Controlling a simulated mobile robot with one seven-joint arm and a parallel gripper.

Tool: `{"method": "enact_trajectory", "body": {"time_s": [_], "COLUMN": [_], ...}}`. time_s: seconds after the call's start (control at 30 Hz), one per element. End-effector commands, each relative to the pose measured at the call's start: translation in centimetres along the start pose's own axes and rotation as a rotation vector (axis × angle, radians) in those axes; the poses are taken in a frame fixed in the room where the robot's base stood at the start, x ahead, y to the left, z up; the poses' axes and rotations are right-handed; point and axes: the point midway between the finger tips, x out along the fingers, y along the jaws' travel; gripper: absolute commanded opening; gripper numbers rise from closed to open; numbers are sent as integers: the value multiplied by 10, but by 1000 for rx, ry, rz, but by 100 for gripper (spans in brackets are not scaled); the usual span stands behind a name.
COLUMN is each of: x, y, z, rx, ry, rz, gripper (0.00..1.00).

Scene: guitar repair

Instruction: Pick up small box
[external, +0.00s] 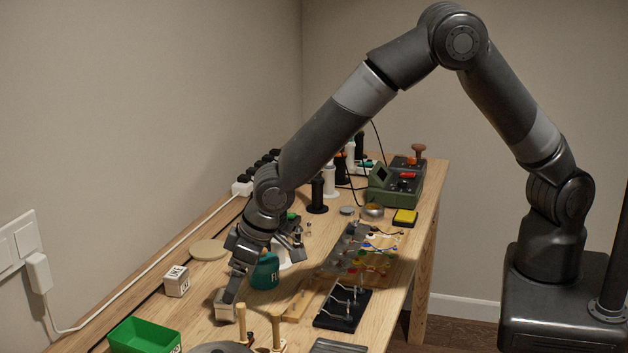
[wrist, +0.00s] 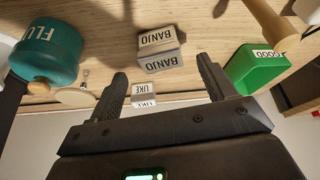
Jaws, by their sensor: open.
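A small box labelled BANJO (external: 224,307) sits on the wooden bench, just below my gripper (external: 235,289). In the wrist view, the BANJO box (wrist: 161,52) shows two labelled faces. It lies beyond the fingertips, roughly in line with the gap between the fingers of my gripper (wrist: 161,72). The fingers are open, and nothing is held between them. A second small box, labelled UKE (external: 176,281), stands nearer the wall; it also shows in the wrist view (wrist: 144,97). In the external view a finger partly covers the BANJO box.
A teal container (external: 264,272) stands close beside my gripper. A green bin (external: 140,337) is at the near left, with a wooden disc (external: 209,249) by the wall. Wooden-handled tools (external: 276,330) and a black rack (external: 343,311) stand nearby. Bare bench lies between the two boxes.

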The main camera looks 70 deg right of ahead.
Motion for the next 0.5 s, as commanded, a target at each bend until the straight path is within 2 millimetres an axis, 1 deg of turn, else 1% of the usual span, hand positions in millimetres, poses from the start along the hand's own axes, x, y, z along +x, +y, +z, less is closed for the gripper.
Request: {"method": "enact_trajectory", "body": {"time_s": [0.3,0.4,0.5], "x": [39,48,51], "y": [0,-1,-1], "z": [-5,-5,-6], "rx": [0,0,0], "ry": [-3,-1,0], "rz": [1,0,0], "gripper": [76,76,76]}}
